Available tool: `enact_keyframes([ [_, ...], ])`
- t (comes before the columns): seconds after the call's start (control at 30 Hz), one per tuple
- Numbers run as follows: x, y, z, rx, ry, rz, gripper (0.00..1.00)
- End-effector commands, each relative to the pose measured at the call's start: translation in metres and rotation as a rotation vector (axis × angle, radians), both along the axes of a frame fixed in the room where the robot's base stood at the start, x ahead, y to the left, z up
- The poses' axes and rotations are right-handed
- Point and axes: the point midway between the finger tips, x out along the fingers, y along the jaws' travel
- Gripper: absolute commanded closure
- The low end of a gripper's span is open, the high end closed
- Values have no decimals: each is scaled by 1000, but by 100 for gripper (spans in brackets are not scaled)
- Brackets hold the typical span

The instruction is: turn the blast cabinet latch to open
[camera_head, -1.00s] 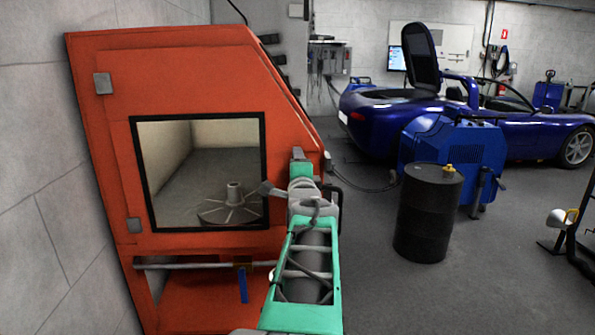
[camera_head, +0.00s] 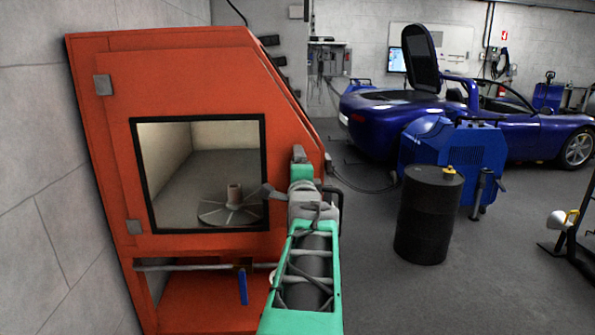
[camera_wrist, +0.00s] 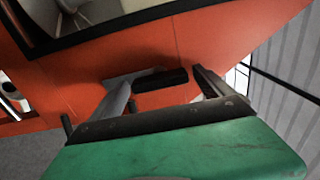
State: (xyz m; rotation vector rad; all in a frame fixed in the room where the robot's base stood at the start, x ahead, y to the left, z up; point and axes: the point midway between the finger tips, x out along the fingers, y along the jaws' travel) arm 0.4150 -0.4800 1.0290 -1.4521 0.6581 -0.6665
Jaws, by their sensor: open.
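The orange blast cabinet (camera_head: 185,75) fills the left of the head view, and its front panel also shows in the wrist view (camera_wrist: 60,90). A black bar-shaped latch handle (camera_wrist: 161,80) stands at the panel in the wrist view, lying roughly crosswise. My gripper (camera_wrist: 172,74) is open, with one grey finger to each side of this handle. I cannot tell whether either finger touches it. In the head view my gripper (camera_head: 284,188) is at the right edge of the cabinet's front, and my arm hides the latch there.
The cabinet window (camera_head: 195,160) shows a hub-like part (camera_head: 233,200) inside. A blue-handled valve (camera_head: 242,286) hangs on a pipe below. A black drum (camera_head: 428,215) and a blue machine (camera_head: 455,155) stand to the right, with open floor around the drum.

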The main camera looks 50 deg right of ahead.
Motion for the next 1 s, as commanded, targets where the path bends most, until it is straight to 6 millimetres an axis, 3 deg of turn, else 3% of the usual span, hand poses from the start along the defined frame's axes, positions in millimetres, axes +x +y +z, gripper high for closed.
enact_keyframes([
  [0.4,-46,53,1,-2,-1,0,9],
  [0.83,-48,55,2,-1,-1,0,9],
  [1.0,-48,55,32,-2,-1,0,9],
])
